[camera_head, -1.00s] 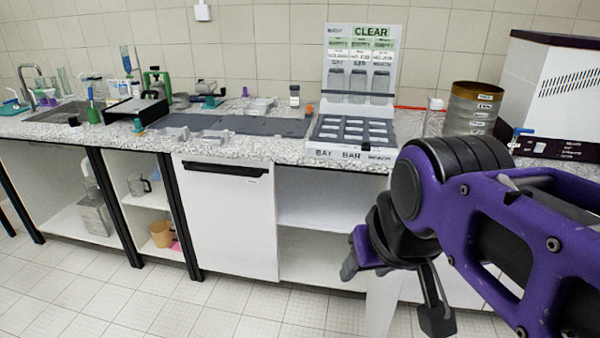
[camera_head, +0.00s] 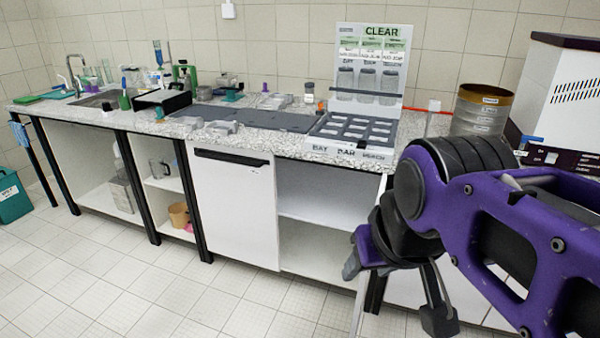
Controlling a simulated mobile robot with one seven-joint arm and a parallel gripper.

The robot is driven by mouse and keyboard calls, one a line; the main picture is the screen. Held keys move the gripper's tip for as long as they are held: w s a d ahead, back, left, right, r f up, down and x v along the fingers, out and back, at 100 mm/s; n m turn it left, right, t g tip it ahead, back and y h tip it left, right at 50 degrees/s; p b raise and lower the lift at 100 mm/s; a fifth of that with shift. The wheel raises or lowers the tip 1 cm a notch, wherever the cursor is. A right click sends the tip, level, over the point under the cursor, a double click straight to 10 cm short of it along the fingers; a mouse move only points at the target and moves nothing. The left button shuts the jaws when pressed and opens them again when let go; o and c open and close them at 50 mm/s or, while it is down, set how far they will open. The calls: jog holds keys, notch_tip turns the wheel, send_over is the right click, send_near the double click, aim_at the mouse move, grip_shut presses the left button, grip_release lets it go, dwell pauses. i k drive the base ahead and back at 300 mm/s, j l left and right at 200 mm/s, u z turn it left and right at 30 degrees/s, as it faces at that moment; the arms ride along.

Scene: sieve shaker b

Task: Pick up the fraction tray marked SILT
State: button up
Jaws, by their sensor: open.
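Several small grey trays lie on the counter. One (camera_head: 221,127) sits at the front edge of the dark mat (camera_head: 250,117), another (camera_head: 189,121) is to its left, and more (camera_head: 275,101) lie at the back of the mat. No SILT marking can be read on any of them at this size. My gripper (camera_head: 396,293) is open and empty, hanging low in front of the counter at the right. It is well apart from the trays. My purple arm hides part of the counter's right end.
A board reading CLEAR (camera_head: 369,65) stands behind a compartmented rack (camera_head: 352,133) marked BAY, BAR and a third word. A sieve stack (camera_head: 481,110) and a white machine (camera_head: 570,95) are at the right. A teal bin (camera_head: 12,197) stands at the far left. The floor is clear.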

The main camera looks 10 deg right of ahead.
aim_at(182, 122)
jog(key=k+l, duration=0.1)
jog(key=l, duration=0.3)
jog(key=k+l, duration=0.15)
jog(key=l, duration=0.3)
jog(key=k+l, duration=0.1)
jog(key=l, duration=0.3)
jog(key=j+u, duration=0.1)
jog(key=j, duration=0.4)
jog(key=i+j+u, duration=0.1)
jog(key=j, duration=0.4)
jog(key=i+j, duration=0.1)
jog(key=j, duration=0.4)
jog(key=i+j+u, duration=0.15)
jog(key=j, duration=0.25)
jog(key=i+j+u, duration=0.15)
jog(key=j, duration=0.25)
jog(key=i+j+u, duration=0.35)
jog(key=i+j, duration=0.2)
jog(key=i, duration=0.3)
jog(key=i+l+u, duration=0.25)
jog(key=i, duration=0.2)
jog(key=i+l+u, duration=0.2)
jog(key=i, duration=0.25)
